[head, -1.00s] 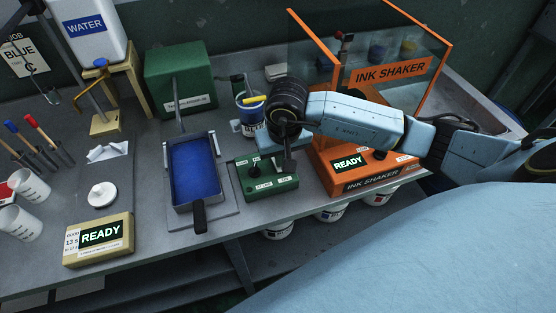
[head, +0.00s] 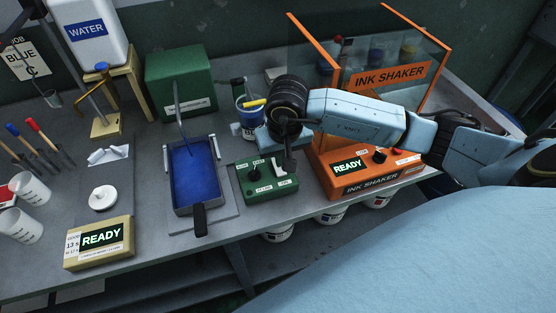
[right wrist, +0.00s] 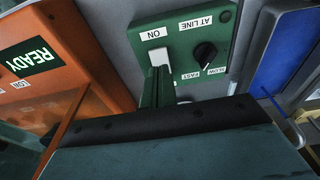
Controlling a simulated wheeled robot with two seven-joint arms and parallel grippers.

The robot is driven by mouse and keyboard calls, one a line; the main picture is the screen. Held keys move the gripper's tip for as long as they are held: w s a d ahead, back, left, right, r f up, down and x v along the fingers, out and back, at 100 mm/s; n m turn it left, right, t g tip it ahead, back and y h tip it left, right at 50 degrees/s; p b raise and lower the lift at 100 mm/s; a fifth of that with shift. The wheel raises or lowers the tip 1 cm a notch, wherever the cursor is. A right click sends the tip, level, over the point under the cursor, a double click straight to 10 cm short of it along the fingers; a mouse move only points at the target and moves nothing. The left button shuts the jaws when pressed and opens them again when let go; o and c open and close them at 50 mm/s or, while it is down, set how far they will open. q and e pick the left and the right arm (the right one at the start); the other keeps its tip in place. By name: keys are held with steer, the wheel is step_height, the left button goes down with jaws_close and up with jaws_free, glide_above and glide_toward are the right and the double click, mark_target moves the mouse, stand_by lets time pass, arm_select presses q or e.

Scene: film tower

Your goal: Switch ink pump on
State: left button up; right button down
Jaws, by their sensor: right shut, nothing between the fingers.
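The green control box (head: 258,187) sits on the bench between the blue ink tray and the orange shaker. In the right wrist view the box (right wrist: 190,82) shows a white rocker switch (right wrist: 157,57) beside an ON label, a black knob marked SLOW and FAST, and an AT LINE label. My right gripper (head: 290,160) is shut and empty, pointing down over the right part of the box. In the right wrist view its fingertips (right wrist: 159,74) are right at the switch and overlap its near edge; I cannot tell whether they touch. My left gripper is out of view.
The orange ink shaker (head: 372,187), showing READY, stands close on the right. The ink tray (head: 200,203) is on the left. A large green housing (head: 180,75) is farther back.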

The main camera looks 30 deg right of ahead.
mark_target(281, 172)
step_height(281, 172, up, 5)
steer(key=shift+f+p, duration=0.1)
steer(key=shift+p, duration=1.05)
